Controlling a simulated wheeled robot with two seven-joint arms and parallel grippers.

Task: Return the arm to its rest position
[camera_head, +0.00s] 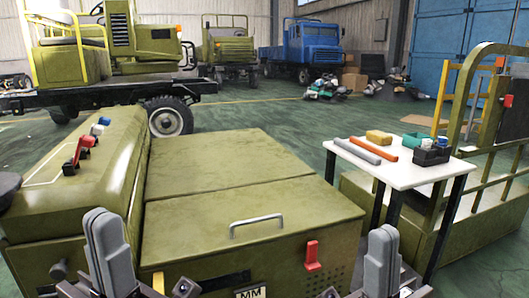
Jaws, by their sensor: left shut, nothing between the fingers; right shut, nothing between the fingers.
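My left gripper (107,250) is at the lower left, its grey fingers upright and pressed together in front of the olive green chassis box. My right gripper (381,262) is at the bottom right of centre, its grey fingers also together. Neither gripper holds anything. Most of both arms is out of view below the picture's lower edge.
The olive box (240,185) with a silver handle (256,224) and red latch (312,256) fills the space ahead. A white table (400,172) with several small items stands at right, beside green railings. Trucks, including a blue one (303,45), stand behind.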

